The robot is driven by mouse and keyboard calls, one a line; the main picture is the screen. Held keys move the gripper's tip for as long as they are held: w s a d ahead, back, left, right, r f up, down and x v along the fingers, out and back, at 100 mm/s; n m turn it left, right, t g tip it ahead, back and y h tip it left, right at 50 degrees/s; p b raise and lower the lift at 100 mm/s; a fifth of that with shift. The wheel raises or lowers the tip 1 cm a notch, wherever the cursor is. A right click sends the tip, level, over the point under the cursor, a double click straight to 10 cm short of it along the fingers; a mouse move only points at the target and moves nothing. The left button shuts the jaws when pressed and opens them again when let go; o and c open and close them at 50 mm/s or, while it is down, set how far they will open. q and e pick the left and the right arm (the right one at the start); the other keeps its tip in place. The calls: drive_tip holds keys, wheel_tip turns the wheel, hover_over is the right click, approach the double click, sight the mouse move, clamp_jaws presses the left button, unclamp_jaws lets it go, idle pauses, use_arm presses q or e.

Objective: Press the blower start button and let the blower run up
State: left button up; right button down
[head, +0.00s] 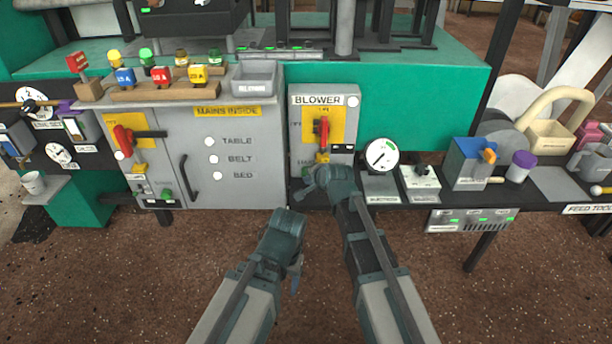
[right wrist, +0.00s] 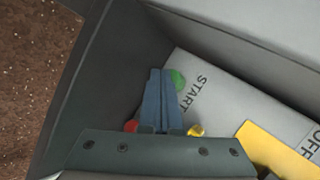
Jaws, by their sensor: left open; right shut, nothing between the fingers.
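The grey blower box (head: 345,128) carries a "BLOWER" label, a yellow plate with a red switch handle (head: 322,130), and a pale lamp (head: 353,101). My right gripper (head: 322,180) is at the box's lower front and hides the buttons in the head view. In the right wrist view its fingers (right wrist: 160,75) are shut and empty, with tips right beside the green START button (right wrist: 178,80), overlapping its edge. I cannot tell whether they touch it. A red button (right wrist: 131,126) is partly hidden left of the fingers. My left gripper (head: 288,222) is open, lower, before the bench.
The mains cabinet (head: 240,180) with its own red handle (head: 122,138) stands at the left. A round gauge (head: 381,155) and a small switch box (head: 420,178) stand right of the blower box. A small yellow part (right wrist: 196,130) lies right of my fingers. Floor before the bench is clear.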

drive_tip(key=shift+w, duration=0.55)
idle(0.4)
idle(0.4)
drive_tip(key=shift+s, duration=0.95)
drive_tip(key=shift+s, duration=2.55)
